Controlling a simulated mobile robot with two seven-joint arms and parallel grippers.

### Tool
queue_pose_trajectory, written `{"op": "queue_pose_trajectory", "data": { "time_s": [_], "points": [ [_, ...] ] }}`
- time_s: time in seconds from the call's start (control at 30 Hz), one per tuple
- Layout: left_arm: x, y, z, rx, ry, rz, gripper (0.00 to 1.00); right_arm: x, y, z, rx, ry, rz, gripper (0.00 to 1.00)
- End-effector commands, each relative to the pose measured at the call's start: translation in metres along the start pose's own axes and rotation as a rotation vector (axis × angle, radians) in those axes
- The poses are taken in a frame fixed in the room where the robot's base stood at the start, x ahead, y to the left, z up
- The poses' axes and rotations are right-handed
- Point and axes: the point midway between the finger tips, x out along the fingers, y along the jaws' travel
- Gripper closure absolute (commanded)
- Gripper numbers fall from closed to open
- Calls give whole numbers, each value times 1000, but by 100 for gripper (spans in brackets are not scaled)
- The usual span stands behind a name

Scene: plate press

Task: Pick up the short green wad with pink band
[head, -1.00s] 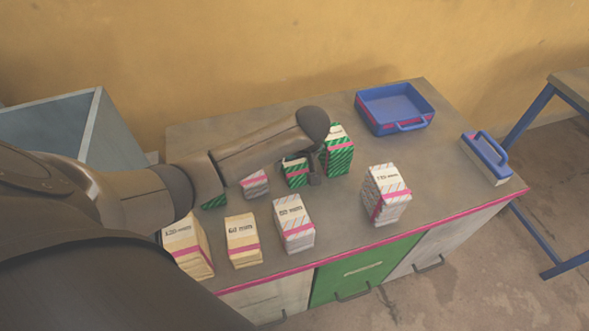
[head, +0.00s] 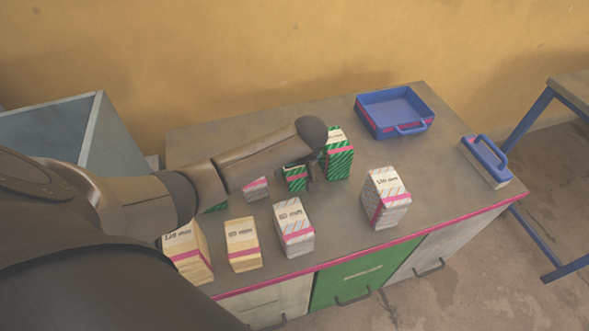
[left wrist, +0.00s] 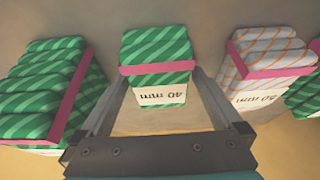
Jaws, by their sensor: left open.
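The short green wad with pink band (head: 295,184) stands on the table, its top partly hidden by my left arm in the head view. In the left wrist view the wad (left wrist: 157,52) shows green stripes, a pink band and a white "40 mm" label. My left gripper (left wrist: 162,76) is open, with one finger on each side of this wad. The fingers appear alongside it; contact cannot be told. In the head view the left gripper (head: 313,178) is mostly hidden under the arm. My right gripper is not in view.
A taller green wad (head: 338,160) stands close to the right, a short white wad (head: 255,188) to the left. White wads (head: 294,229) (head: 385,200) and cream wads (head: 242,245) stand nearer. A blue tray (head: 416,132) and a blue-handled block (head: 490,165) are right.

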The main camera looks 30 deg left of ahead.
Motion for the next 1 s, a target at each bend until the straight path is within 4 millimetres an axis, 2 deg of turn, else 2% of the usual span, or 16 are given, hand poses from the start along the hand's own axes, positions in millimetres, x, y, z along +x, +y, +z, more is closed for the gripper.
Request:
{"op": "queue_pose_trajectory", "data": {
  "time_s": [0.17, 0.83, 1.0],
  "points": [
    [0, 0, 0, 0, 0, 0, 1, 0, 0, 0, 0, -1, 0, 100],
    [0, 0, 0, 0, 0, -1, 76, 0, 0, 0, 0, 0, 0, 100],
    [0, 0, 0, 0, 1, 0, 77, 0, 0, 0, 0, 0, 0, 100]
  ]
}}
